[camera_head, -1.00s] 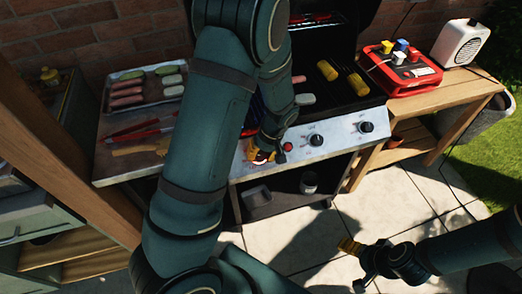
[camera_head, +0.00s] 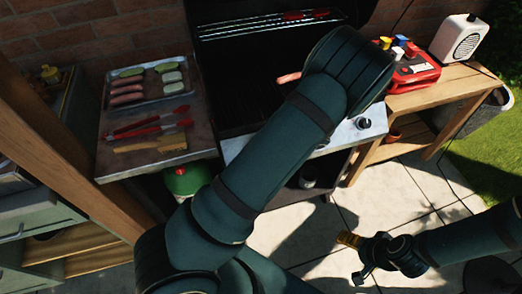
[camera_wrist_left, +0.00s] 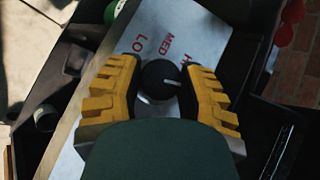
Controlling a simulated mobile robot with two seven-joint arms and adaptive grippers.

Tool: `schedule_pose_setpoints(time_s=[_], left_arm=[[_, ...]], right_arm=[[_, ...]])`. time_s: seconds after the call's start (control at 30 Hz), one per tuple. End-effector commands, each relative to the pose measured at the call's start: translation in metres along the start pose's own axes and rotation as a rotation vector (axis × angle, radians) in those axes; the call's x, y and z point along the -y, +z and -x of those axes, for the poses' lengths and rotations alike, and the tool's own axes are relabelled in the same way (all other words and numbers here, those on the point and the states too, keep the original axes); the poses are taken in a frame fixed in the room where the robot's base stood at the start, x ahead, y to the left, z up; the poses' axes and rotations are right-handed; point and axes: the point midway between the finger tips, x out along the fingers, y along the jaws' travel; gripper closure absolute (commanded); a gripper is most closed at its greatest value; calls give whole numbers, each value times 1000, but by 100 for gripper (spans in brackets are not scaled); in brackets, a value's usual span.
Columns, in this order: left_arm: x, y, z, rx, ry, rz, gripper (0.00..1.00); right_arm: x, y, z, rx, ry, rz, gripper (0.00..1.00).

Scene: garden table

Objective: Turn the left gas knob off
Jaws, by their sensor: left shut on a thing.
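In the left wrist view a round black knob (camera_wrist_left: 160,80) with a pale pointer line sits between the yellow fingers of my left gripper (camera_wrist_left: 162,84), which is shut on it. The pointer line lies roughly sideways, its end toward the right finger. The letters LO and MED show on the metal panel (camera_wrist_left: 185,30) beside it; another label is partly covered. In the head view my left arm hides this gripper and the left part of the panel. The right knob (camera_head: 364,123) is uncovered there. My right gripper (camera_head: 350,240) is low at the right, away from the grill.
A tray (camera_head: 145,105) with sausages and other food and red-handled tongs (camera_head: 148,127) are on the left shelf. A green gas bottle (camera_head: 187,178) stands below. The right side table holds a red box (camera_head: 408,72) and a white speaker (camera_head: 458,38).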

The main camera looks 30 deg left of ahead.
Motion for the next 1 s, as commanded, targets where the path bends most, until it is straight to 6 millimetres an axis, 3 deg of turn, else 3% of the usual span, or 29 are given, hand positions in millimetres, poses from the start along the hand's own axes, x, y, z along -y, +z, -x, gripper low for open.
schedule_pose_setpoints(time_s=[0.4, 0.97, 1.0], left_arm=[[-2, 2, -2, -9, -130, -144, 97], [-2, 2, -2, -10, -146, -162, 97], [-2, 2, -2, -11, -146, -162, 48]], right_arm=[[0, 0, -1, 1, 0, 0, 14], [0, 0, -1, 1, 0, 0, 14], [0, 0, -1, 1, 0, 0, 14]])
